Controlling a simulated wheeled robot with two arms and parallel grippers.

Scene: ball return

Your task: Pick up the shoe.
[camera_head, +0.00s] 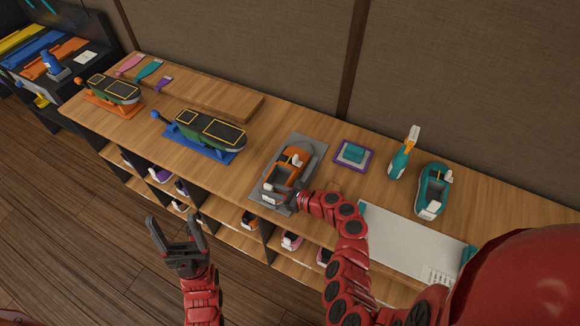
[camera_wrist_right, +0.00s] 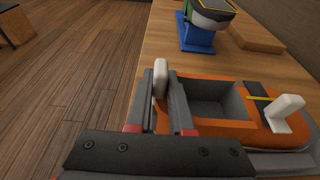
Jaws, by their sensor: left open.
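The shoe is orange with a grey inside and white tabs (camera_head: 287,175). It rests on a grey mat (camera_head: 305,146) on the wooden bench. In the right wrist view the shoe (camera_wrist_right: 225,127) lies right of the fingers. My right gripper (camera_head: 290,199) is at the near end of the shoe. In the wrist view its fingers (camera_wrist_right: 162,98) stand close together on both sides of the shoe's end wall and white tab, with little gap visible. My left gripper (camera_head: 174,225) is open and empty, in front of the bench and away from the shoe.
A green shoe on a blue stand (camera_head: 205,133) and another on an orange stand (camera_head: 112,92) are to the left. A teal shoe (camera_head: 431,190), a bottle (camera_head: 401,158), a purple-edged pad (camera_head: 353,155) and a white tray (camera_head: 405,240) are to the right. Shelves below hold several shoes.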

